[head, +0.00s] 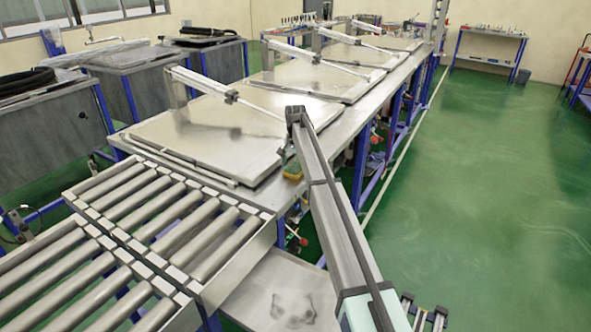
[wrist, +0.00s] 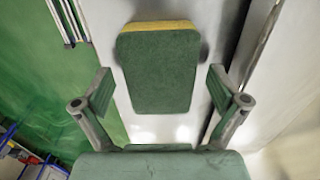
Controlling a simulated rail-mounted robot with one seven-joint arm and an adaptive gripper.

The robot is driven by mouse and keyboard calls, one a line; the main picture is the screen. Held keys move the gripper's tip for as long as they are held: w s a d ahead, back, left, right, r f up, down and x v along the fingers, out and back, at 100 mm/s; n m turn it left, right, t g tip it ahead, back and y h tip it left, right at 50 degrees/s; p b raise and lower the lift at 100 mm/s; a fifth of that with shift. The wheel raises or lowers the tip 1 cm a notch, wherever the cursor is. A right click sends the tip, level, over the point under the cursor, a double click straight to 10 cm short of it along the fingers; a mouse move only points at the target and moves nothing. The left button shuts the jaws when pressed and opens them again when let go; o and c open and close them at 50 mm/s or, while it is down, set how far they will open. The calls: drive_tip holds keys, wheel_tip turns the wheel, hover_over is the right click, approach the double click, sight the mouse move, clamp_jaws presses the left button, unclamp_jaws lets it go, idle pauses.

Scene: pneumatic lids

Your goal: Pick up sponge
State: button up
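The sponge (wrist: 158,72) has a dark green face and a yellow edge. In the wrist view it lies centred between the fingers of my gripper (wrist: 161,90), on a pale metal surface. The fingers are spread, with a gap on each side of the sponge, and touch nothing. In the head view the sponge (head: 292,173) is a small yellow-green patch near the table's right edge, just below my gripper (head: 289,154), partly hidden by my arm. The exact height between fingertips and sponge cannot be told.
The long metal table (head: 335,115) carries flat panels (head: 215,135) with lid arms (head: 200,85) above them. A roller conveyor (head: 165,215) adjoins its near end. A lower metal shelf (head: 280,290) is in front. The green floor (head: 480,200) at right is mostly clear.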

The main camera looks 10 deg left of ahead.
sight(296, 166)
drive_tip(key=c, duration=0.7)
drive_tip(key=shift+c, duration=0.4)
drive_tip(key=shift+r, duration=0.1)
wheel_tip(296, 166, up, 20)
drive_tip(key=b, duration=0.4)
drive_tip(key=shift+b, duration=0.3)
drive_tip(key=shift+c, duration=1.4)
